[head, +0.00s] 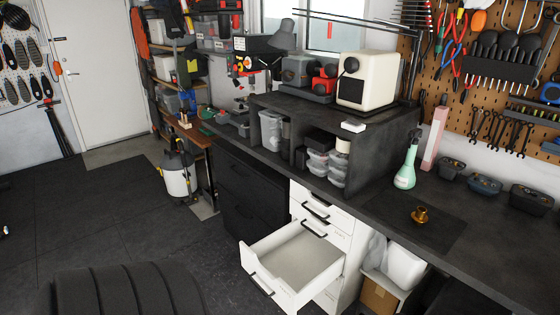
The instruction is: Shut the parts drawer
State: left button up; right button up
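The white parts drawer (305,258) is pulled far out of the white drawer cabinet (352,270) under the workbench. It is open toward the lower left and its inside looks empty. A dark bar handle (262,287) is on its front panel. The drawers above it, with dark handles (315,211), look shut. Neither of my grippers shows in the head view, and nothing touches the drawer.
The dark workbench top (460,245) carries a green spray bottle (407,167) and a brass part (420,215). A white bin (400,265) stands right of the cabinet. A dark ribbed object (125,290) fills the lower left. The dark floor (110,215) at left is mostly clear.

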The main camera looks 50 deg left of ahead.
aim_at(292, 265)
jog(key=u, duration=1.75)
